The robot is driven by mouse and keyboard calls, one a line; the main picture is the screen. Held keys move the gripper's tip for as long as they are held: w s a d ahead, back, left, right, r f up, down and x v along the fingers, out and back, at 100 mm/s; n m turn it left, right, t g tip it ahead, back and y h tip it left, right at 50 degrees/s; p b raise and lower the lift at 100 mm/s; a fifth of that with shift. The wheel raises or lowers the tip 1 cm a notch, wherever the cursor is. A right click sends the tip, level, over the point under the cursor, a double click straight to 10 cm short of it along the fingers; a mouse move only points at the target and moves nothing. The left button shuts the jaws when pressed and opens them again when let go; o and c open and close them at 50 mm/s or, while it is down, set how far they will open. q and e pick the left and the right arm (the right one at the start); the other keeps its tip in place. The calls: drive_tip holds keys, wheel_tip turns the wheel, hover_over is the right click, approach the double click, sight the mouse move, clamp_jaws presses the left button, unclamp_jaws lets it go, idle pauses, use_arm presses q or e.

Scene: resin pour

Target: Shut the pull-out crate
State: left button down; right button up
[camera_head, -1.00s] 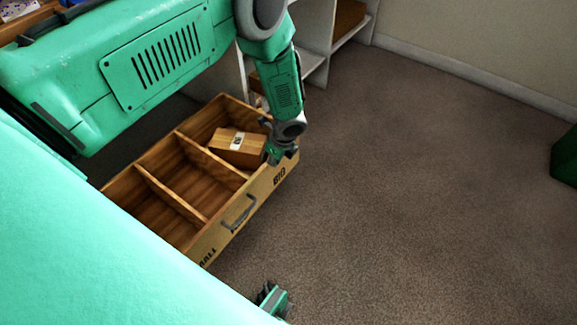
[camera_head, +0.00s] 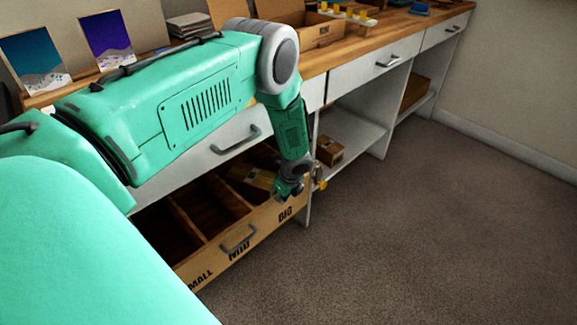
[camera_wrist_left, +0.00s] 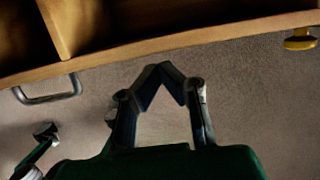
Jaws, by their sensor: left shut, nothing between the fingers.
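The pull-out crate (camera_head: 262,222) is a wooden drawer low in the bench, with a grey handle (camera_head: 238,240) and a front marked SMALL, MID and BIG. It stands partly out, its compartments dark but visible. A brown box (camera_head: 252,178) lies in the BIG compartment. My left gripper (camera_head: 288,194) is at the top of the front, near the BIG end. In the wrist view its fingers (camera_wrist_left: 160,68) are together and empty, beside the crate's front edge (camera_wrist_left: 150,48). Part of what looks like my right gripper (camera_wrist_left: 40,145) shows at that view's left edge.
A yellow knob (camera_head: 322,184) is at the crate's right end. A white drawer (camera_head: 225,150) sits above the crate. Open shelves (camera_head: 350,135) with a small brown box (camera_head: 329,151) stand to the right. The carpet (camera_head: 420,240) in front is clear.

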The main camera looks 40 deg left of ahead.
use_arm(q)
drive_tip(key=shift+a+r, duration=0.15)
drive_tip(key=shift+a, duration=0.3)
drive_tip(key=shift+a+f, duration=0.25)
drive_tip(key=shift+a, duration=0.7)
drive_tip(key=d+r+p, duration=0.4)
drive_tip(key=d+r, duration=0.3)
drive_tip(key=r, duration=0.2)
drive_tip(key=shift+s+d+r, duration=0.15)
drive_tip(key=shift+r, duration=0.05)
use_arm(e)
drive_tip(key=r, duration=0.2)
drive_tip(key=d+r, duration=0.1)
drive_tip(key=r, duration=0.1)
drive_tip(key=shift+w+r, duration=0.1)
drive_tip(key=shift+r, duration=0.1)
